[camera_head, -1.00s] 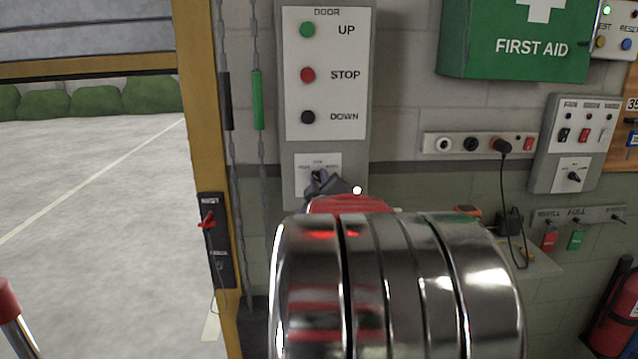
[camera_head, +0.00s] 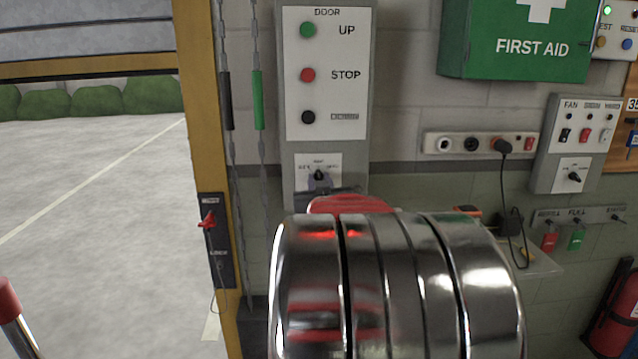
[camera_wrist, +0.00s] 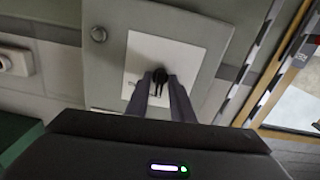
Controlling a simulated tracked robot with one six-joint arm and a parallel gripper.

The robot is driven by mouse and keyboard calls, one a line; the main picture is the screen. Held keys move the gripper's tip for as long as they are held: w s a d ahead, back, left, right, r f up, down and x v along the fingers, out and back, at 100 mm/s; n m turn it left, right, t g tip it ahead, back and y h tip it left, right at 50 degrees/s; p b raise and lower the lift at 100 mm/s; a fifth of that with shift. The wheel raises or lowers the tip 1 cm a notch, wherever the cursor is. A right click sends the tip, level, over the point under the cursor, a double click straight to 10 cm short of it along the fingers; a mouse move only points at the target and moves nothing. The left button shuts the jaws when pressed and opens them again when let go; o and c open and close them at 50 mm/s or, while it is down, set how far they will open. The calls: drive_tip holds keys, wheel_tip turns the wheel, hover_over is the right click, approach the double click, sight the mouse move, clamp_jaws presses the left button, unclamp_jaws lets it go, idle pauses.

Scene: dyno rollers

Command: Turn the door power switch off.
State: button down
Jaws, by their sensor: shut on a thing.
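The grey door panel (camera_head: 357,100) carries a white plate (camera_head: 334,165) with a black rotary switch (camera_head: 318,175) below the UP, STOP and DOWN buttons. My gripper (camera_head: 318,184) is at this switch, partly hidden by my arm. The wrist view shows the two grey fingers of my gripper (camera_wrist: 160,84) closed around the black switch knob (camera_wrist: 159,74) in the middle of its white plate (camera_wrist: 182,58). The lettering around the knob is too small to read.
My shiny arm link covers the lower middle. A red lever (camera_head: 208,220) is on the yellow door post (camera_head: 205,110) at left, beside hanging chains. A socket strip (camera_head: 480,146), another switch panel (camera_head: 570,145) and a first aid box (camera_head: 520,40) are at right.

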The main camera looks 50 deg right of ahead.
drive_tip(key=shift+f+m, duration=0.25)
drive_tip(key=shift+m, duration=0.25)
drive_tip(key=c, duration=1.8)
unclamp_jaws()
drive_tip(key=shift+c, duration=0.2)
drive_tip(key=shift+r, duration=0.15)
drive_tip(key=shift+s+a, duration=0.1)
